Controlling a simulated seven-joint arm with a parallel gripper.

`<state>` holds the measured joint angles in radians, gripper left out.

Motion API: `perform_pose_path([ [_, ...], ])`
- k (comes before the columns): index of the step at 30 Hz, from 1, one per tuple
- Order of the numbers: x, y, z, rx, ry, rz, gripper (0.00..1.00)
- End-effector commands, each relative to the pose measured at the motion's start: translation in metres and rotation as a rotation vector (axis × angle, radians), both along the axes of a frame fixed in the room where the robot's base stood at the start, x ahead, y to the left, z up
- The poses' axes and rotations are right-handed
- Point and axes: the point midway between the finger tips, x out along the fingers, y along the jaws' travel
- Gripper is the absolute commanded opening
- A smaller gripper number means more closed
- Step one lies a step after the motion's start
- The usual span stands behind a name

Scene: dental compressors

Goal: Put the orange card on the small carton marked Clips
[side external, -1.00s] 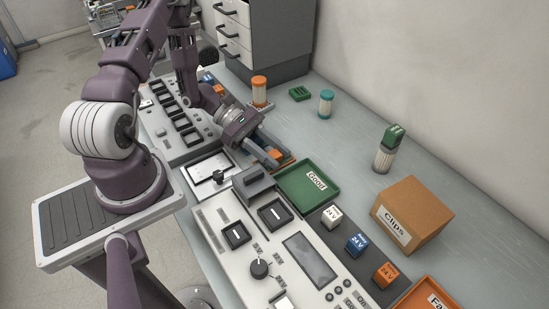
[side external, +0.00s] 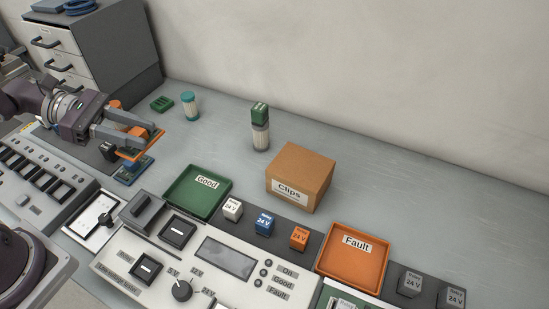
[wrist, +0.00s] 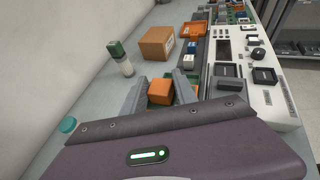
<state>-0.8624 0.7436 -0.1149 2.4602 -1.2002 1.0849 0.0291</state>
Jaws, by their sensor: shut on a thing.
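The orange card (side external: 127,154) is a thin board with an orange block on it, held between the fingers of my gripper (side external: 143,143). In the wrist view the orange block (wrist: 160,92) shows between the fingers of my gripper (wrist: 162,86); the board is mostly hidden there. A blue card (side external: 135,174) lies below the held card. The brown carton marked Clips (side external: 312,172) stands to the right, apart from my gripper, with a bare top. It also shows in the wrist view (wrist: 156,42), beyond the fingers.
A green tray marked Good (side external: 180,206) lies between my gripper and the carton. A jar with a green thing on top (side external: 260,135) stands behind and left of the carton. An orange tray marked Fault (side external: 352,272) is in front. The bench behind the carton is clear.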

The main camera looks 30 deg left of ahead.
Motion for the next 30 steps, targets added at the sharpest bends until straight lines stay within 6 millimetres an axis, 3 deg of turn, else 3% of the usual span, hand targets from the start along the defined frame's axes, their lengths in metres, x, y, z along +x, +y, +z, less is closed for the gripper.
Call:
perform_pose_path([
  [3, 0.001, 0.001, 0.036, 0.008, -0.007, 0.002, 0.00],
  [12, 0.000, 0.000, 0.100, 0.004, -0.003, 0.000, 0.00],
  [19, 0.036, -0.025, 0.099, 0.000, 0.001, -0.009, 0.00],
  [26, 0.086, -0.079, 0.097, -0.001, 0.000, -0.017, 0.00],
  [30, 0.117, -0.136, 0.099, -0.001, 0.000, -0.019, 0.00],
])
